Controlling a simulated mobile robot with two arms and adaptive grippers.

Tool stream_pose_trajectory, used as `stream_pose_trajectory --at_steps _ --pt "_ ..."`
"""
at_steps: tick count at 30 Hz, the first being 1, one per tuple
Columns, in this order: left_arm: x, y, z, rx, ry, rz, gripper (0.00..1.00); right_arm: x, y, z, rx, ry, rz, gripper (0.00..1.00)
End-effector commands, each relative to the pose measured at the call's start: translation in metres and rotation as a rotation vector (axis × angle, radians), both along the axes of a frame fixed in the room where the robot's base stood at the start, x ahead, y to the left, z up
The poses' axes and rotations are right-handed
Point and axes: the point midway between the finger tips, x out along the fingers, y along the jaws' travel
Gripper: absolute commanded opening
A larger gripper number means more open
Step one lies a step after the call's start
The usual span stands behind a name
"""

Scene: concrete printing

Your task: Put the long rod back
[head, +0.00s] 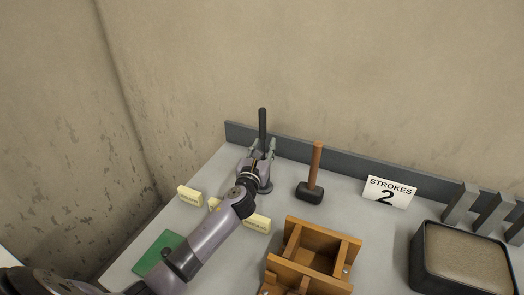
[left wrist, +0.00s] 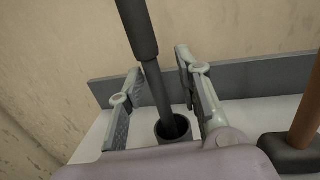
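The long rod (head: 262,122) is dark, with a thicker grip at its top, and stands nearly upright near the back edge of the table. In the left wrist view the rod (left wrist: 160,88) has its lower end inside a grey round holder (left wrist: 172,130); how deep it sits is hidden. My left gripper (head: 262,147) is at the rod. In the left wrist view the left gripper (left wrist: 158,64) is open, its fingers on either side of the rod with gaps to it. My right gripper is not in view.
A mallet (head: 311,188) stands just right of the holder. A wooden mould (head: 318,248), a "STROKES 2" sign (head: 390,193) and a dark tub (head: 465,262) are further right. Pale labelled blocks (head: 190,196) and a green mat (head: 157,252) lie left. A low grey ledge (head: 345,162) runs behind.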

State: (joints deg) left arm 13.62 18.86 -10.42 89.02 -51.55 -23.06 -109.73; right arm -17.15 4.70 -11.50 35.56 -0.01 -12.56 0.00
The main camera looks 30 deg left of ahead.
Motion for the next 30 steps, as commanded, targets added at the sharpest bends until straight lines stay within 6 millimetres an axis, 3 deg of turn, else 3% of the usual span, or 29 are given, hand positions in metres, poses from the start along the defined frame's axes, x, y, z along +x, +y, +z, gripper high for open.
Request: stream_pose_trajectory --at_steps 5,18,24,30 --pt "-0.015 -0.003 0.0 0.001 0.0 -0.001 0.32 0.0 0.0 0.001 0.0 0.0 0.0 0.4" --pt "-0.101 -0.022 -0.003 0.0 0.001 -0.002 0.32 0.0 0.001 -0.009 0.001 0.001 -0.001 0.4" --pt "-0.116 -0.025 -0.002 0.0 -0.001 -0.001 0.32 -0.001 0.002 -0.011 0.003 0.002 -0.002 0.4" --pt "-0.118 -0.026 -0.001 0.0 0.0 0.0 0.32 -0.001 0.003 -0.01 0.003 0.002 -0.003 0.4"
